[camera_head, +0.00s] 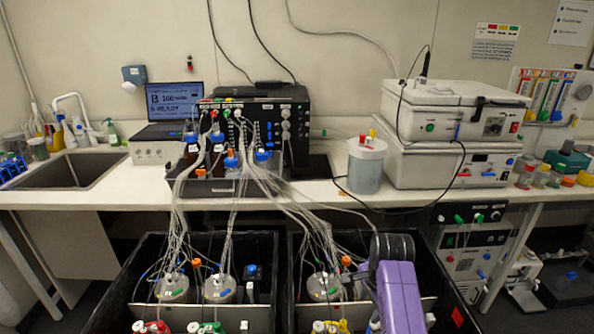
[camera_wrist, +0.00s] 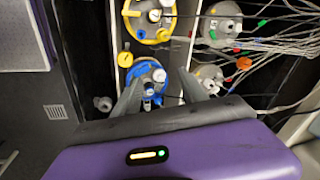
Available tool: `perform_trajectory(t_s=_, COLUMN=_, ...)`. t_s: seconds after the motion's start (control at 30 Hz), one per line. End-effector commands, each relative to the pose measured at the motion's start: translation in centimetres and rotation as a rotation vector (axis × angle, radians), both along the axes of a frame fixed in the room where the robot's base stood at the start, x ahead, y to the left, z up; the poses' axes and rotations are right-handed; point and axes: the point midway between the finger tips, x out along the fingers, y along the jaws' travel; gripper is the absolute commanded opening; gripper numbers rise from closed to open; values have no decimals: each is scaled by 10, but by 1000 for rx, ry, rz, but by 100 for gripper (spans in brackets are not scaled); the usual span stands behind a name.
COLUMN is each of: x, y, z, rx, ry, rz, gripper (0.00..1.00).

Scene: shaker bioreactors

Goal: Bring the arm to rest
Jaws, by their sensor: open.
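My gripper (camera_wrist: 160,80) is open in the wrist view, its two grey fingers pointing away from the purple body. A blue-ringed vessel lid (camera_wrist: 148,74) shows between and beyond the fingers. I see nothing held, and I cannot tell the distance from the fingers to the lid. In the head view my purple arm (camera_head: 400,298) reaches over the right black bin (camera_head: 455,300); the fingers are hidden there.
A yellow-ringed vessel (camera_wrist: 150,22) and grey-topped vessels (camera_wrist: 221,25) with tubes stand close by. Tubing bundles run from the bins up to the bench (camera_head: 330,197). A left bin (camera_head: 110,285) holds more tubed vessels. A white lidded container (camera_head: 366,166) stands on the bench.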

Motion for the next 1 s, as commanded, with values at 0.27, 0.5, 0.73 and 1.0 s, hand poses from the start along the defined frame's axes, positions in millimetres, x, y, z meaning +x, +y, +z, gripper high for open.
perform_trajectory(t_s=0.27, x=51, y=-25, z=34, rx=-192, ry=-417, rz=251, gripper=50)
perform_trajectory(t_s=0.5, x=21, y=-45, z=36, rx=-442, ry=-678, rz=463, gripper=50)
perform_trajectory(t_s=0.73, x=-49, y=-49, z=44, rx=-673, ry=-862, rz=641, gripper=50)
perform_trajectory(t_s=1.0, x=-154, y=-36, z=63, rx=-878, ry=-1008, rz=791, gripper=50)
